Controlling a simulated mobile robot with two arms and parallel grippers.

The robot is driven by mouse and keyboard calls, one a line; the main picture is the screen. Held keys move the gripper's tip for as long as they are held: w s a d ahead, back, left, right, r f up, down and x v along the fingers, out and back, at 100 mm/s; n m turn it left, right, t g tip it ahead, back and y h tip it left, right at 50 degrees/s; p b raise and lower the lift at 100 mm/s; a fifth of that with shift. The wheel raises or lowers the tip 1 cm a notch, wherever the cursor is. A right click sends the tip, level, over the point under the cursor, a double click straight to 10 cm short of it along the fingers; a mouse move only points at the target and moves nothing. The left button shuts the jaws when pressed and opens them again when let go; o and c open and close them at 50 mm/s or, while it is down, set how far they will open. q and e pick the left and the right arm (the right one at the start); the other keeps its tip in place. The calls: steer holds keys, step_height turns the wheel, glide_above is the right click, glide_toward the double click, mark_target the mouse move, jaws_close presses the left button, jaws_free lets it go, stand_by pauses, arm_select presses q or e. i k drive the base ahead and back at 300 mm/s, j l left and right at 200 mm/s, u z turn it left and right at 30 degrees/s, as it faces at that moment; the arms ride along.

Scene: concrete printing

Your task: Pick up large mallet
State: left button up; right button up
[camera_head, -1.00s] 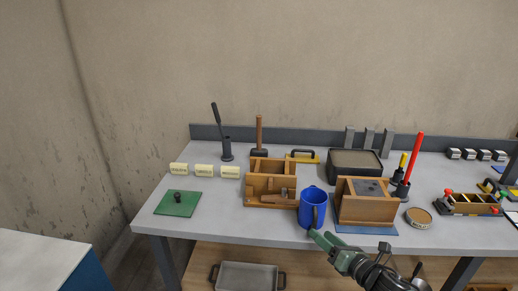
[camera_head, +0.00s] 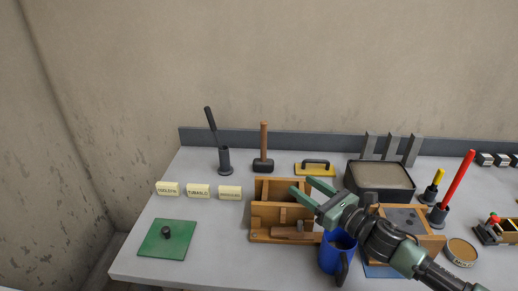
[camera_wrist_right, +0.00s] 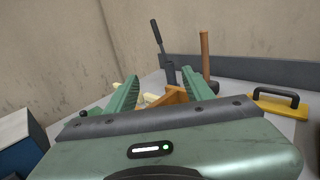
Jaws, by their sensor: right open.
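The large mallet (camera_head: 263,142) stands upright on its dark head, with its brown wooden handle pointing up, near the back of the grey table. In the right wrist view its handle (camera_wrist_right: 205,52) rises just beyond and right of the right finger, and its head is partly hidden. My right gripper (camera_head: 302,185) is open and empty, above the right side of the wooden divided box, in front of and to the right of the mallet, apart from it. My left gripper is not in view.
A dark holder with a black-handled tool (camera_head: 224,160) stands left of the mallet, and a yellow float (camera_head: 315,170) lies to its right. The wooden box (camera_head: 262,222) and blue mug (camera_head: 337,256) are in front. Label blocks (camera_head: 199,191) and a green plate (camera_head: 167,240) are at left.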

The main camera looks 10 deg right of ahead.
mark_target(263, 164)
steer(key=i, duration=1)
